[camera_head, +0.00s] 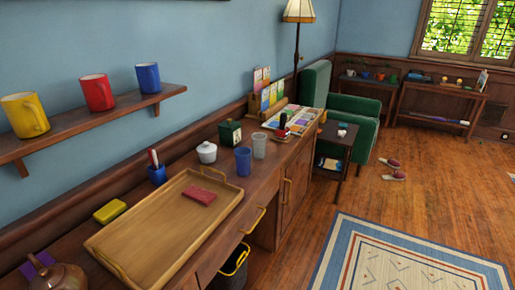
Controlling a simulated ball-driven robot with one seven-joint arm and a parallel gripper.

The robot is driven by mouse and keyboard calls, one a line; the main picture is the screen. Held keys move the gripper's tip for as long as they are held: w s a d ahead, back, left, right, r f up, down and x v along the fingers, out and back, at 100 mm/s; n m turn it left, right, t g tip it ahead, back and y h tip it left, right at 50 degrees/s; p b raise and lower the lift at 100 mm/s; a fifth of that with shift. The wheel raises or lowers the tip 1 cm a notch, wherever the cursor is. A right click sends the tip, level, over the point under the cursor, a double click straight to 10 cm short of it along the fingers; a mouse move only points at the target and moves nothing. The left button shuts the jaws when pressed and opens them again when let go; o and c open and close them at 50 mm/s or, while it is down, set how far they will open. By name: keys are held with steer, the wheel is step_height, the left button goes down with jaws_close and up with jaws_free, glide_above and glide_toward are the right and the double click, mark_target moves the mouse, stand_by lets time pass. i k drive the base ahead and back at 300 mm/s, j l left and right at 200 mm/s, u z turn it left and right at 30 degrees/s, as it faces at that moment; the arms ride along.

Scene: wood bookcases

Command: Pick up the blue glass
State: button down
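The blue glass (243,161) stands upright on the wooden cabinet top, just beyond the far right corner of the wooden tray. It is a plain, see-through blue tumbler with no handle. A clear glass (259,145) stands close behind it to the right. A white lidded pot (207,152) stands to its left. A blue mug (148,78) sits apart, on the wall shelf. My gripper does not show in this view.
The wooden tray (130,237) holds a red block (199,196). A blue pen cup (157,174), yellow box (110,211) and teapot (60,277) stand around it. A dark green box (230,132) is behind the glasses. Open floor (420,215) and a rug (400,262) lie right.

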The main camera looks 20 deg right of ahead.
mark_target(243, 162)
steer(key=i+l+u, duration=0.15)
steer(key=u, duration=0.25)
steer(key=i+l+u, duration=0.15)
steer(key=l+u, duration=0.25)
steer(key=j, duration=0.1)
